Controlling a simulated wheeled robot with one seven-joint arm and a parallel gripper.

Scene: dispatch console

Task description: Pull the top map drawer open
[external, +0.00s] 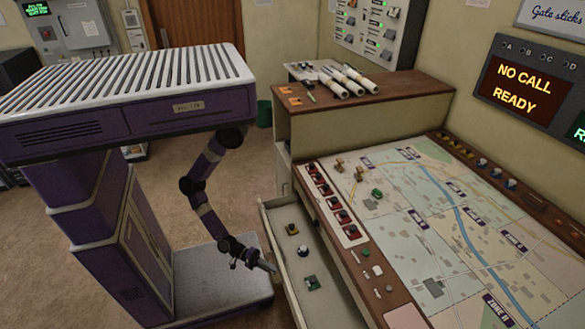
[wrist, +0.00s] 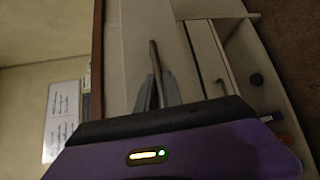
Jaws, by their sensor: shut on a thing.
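The top map drawer (external: 285,225) stands pulled out from under the map table in the external view. Its pale interior shows a few small items. My gripper (external: 272,268) is at the drawer's outer front face, low beside the purple base. In the wrist view, my gripper (wrist: 158,95) has its grey fingers closed around a thin bar, the drawer handle (wrist: 154,58). The handle runs along a pale front panel. The exact contact is small and dim, and the lower part of my fingers is hidden by the gripper body.
The map table (external: 440,220) carries a city map, red switches and small tokens. A brown-topped cabinet (external: 390,92) with rolled maps stands behind it. Bare floor (external: 255,165) lies between my arm and the cabinet.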

